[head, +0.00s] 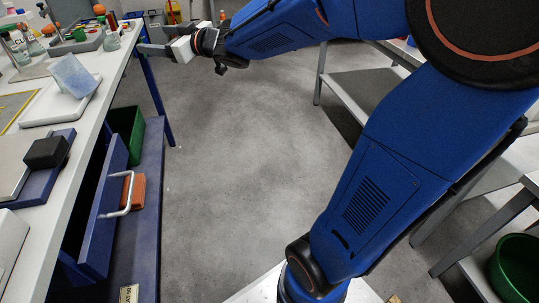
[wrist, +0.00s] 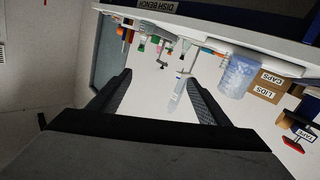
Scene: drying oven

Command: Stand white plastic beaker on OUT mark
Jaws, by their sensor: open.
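A pale, translucent bluish-white vessel (head: 72,76), which looks like the white plastic beaker, appears on a white slab on the bench at the left of the head view. It seems to lean in that picture. A similar translucent vessel (wrist: 236,75) shows in the wrist view, right of the fingers, in an upside-down picture. My gripper (head: 152,46) is at the upper left of the head view, near the bench's right edge. In the wrist view my gripper (wrist: 160,78) has its two dark fingers apart with nothing between them. I cannot make out an OUT mark.
Flasks and bottles (head: 112,40) stand farther back on the bench. A dark block (head: 47,152) lies on a blue-edged device nearer. A blue drawer (head: 110,200) stands open below, beside a green bin (head: 127,133). The middle floor is clear.

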